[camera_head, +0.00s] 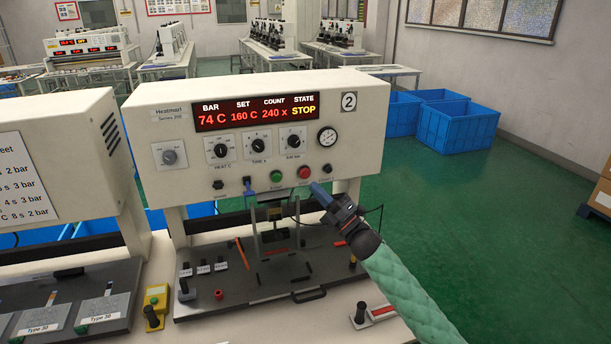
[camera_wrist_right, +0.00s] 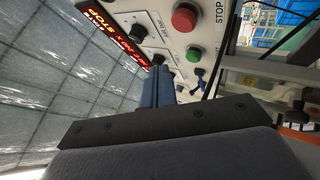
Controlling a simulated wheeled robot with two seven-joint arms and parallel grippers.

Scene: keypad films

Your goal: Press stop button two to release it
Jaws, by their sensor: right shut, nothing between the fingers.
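The red stop button (camera_head: 303,173) is on the front panel of the cream machine marked 2 (camera_head: 349,101). In the right wrist view, the red button (camera_wrist_right: 185,17) has the word STOP beside it. My right gripper (camera_head: 316,187) comes in from the lower right with its blue fingers closed and empty. Its tips are just below and right of the red button in the head view, apparently apart from it. The closed fingers also show in the wrist view (camera_wrist_right: 160,84). My left gripper is not in view.
A green button (camera_head: 277,176) is left of the red one. The display (camera_head: 256,111) reads STOP under STATE. Knobs and a gauge (camera_head: 327,137) sit above. A press bed (camera_head: 250,290) with small tools lies below. Another machine (camera_head: 62,170) stands at left.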

